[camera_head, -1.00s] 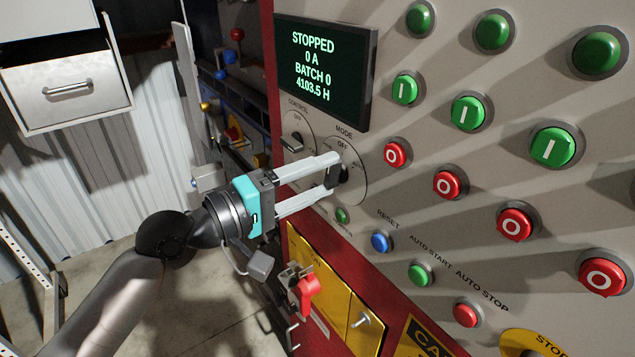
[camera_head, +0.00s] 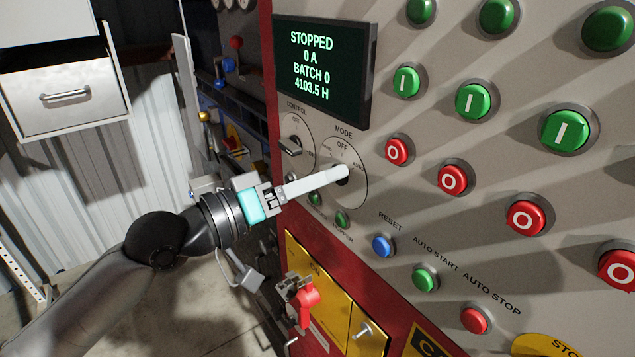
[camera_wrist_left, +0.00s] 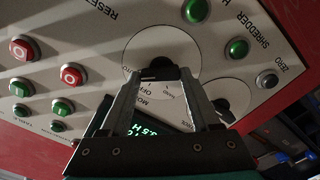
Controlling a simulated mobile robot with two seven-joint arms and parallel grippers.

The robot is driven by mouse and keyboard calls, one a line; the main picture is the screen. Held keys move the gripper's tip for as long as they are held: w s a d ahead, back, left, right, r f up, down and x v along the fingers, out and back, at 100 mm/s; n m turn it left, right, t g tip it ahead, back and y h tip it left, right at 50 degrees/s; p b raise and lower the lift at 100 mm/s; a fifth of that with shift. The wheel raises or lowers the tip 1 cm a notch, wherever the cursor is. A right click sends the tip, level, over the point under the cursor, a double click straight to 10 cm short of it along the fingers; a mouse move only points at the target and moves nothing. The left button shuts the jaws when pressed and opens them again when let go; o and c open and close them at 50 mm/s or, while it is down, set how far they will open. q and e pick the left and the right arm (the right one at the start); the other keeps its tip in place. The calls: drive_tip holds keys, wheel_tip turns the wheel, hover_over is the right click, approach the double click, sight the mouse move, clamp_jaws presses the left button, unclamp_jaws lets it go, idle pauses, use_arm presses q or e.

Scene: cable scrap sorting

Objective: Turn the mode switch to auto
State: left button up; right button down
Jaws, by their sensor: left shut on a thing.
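The mode switch is a dark knob (camera_head: 343,181) on a round pale dial plate (camera_head: 353,196) marked OFF at the top and AUTO at the upper right. My left gripper (camera_head: 344,175) is at the knob, its fingers nearly in line so that one hides most of the other and much of the knob. In the left wrist view the black knob (camera_wrist_left: 160,67) sits between the two fingertips, which are shut on it. My right gripper is not in view.
The control switch (camera_head: 290,147) is close on the left of the dial, below the display (camera_head: 322,70) reading STOPPED. Small green buttons (camera_head: 341,219), a blue reset button (camera_head: 382,246) and red stop buttons (camera_head: 398,150) surround it. A red handle (camera_head: 304,300) sticks out below.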

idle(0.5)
use_arm(q)
drive_tip(key=o, duration=1.4)
drive_tip(key=shift+c, duration=0.2)
drive_tip(key=shift+s, duration=0.1)
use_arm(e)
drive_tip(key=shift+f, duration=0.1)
use_arm(q)
drive_tip(key=b+v, duration=1.5)
drive_tip(key=b, duration=0.3)
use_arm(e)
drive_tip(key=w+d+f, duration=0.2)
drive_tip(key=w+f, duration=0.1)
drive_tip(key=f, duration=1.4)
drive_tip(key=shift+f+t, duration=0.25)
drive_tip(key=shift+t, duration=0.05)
